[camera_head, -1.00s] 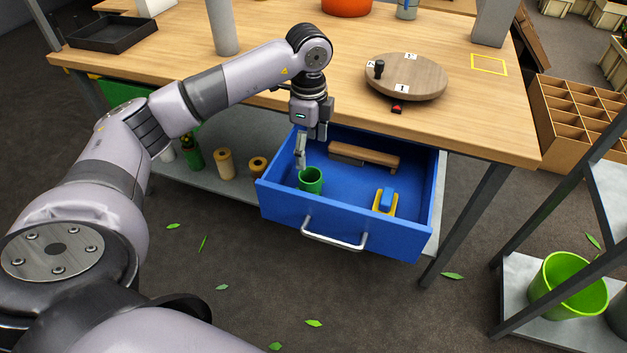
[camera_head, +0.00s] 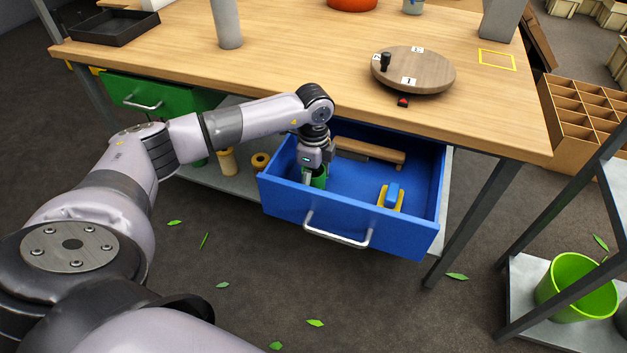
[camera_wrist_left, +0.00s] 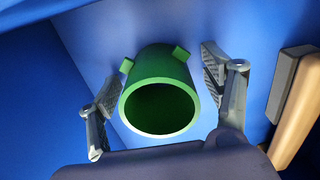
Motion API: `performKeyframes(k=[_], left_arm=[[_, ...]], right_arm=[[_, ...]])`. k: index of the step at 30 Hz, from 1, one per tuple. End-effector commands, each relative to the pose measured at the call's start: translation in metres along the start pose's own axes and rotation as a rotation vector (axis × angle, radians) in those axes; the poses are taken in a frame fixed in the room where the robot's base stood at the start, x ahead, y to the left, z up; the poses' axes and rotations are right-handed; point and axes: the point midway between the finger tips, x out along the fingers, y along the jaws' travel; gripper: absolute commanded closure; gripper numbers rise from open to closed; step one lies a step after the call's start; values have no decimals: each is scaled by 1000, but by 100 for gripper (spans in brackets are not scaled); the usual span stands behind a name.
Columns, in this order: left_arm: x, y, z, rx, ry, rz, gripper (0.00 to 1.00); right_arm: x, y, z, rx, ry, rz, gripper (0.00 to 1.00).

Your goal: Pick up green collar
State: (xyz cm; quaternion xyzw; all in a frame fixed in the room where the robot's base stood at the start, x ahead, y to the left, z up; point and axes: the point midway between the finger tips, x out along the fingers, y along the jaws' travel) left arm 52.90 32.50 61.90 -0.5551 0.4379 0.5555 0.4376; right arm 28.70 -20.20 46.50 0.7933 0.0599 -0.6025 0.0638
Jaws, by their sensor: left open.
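The green collar (camera_head: 319,180) stands in the left part of the open blue drawer (camera_head: 345,222), mostly hidden by my left gripper (camera_head: 311,178) in the head view. In the left wrist view the collar (camera_wrist_left: 160,108) is a green tube with an open round end and two small tabs. My left gripper (camera_wrist_left: 165,95) is open there, with one finger on each side of the collar. A gap shows at the right finger; the left finger is very close to the collar, and I cannot tell if it touches. My right gripper is not in view.
A wooden-handled tool (camera_head: 368,151) and a yellow and blue item (camera_head: 391,195) lie in the drawer. The drawer walls rise close around the gripper. The tabletop (camera_head: 290,60) overhangs behind, with a round wooden turntable (camera_head: 425,72) on it.

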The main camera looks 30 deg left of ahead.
Motion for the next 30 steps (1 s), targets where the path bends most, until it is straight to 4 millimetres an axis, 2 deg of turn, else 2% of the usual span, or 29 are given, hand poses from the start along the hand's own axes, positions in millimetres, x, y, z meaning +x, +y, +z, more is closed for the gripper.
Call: performKeyframes(k=[7, 27, 30], left_arm=[[1, 0, 0, 0, 0, 0, 28], [1, 0, 0, 0, 1, 0, 72], [1, 0, 0, 0, 1, 0, 72]], right_arm=[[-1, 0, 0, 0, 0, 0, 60], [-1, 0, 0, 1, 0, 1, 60], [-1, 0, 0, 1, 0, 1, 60]])
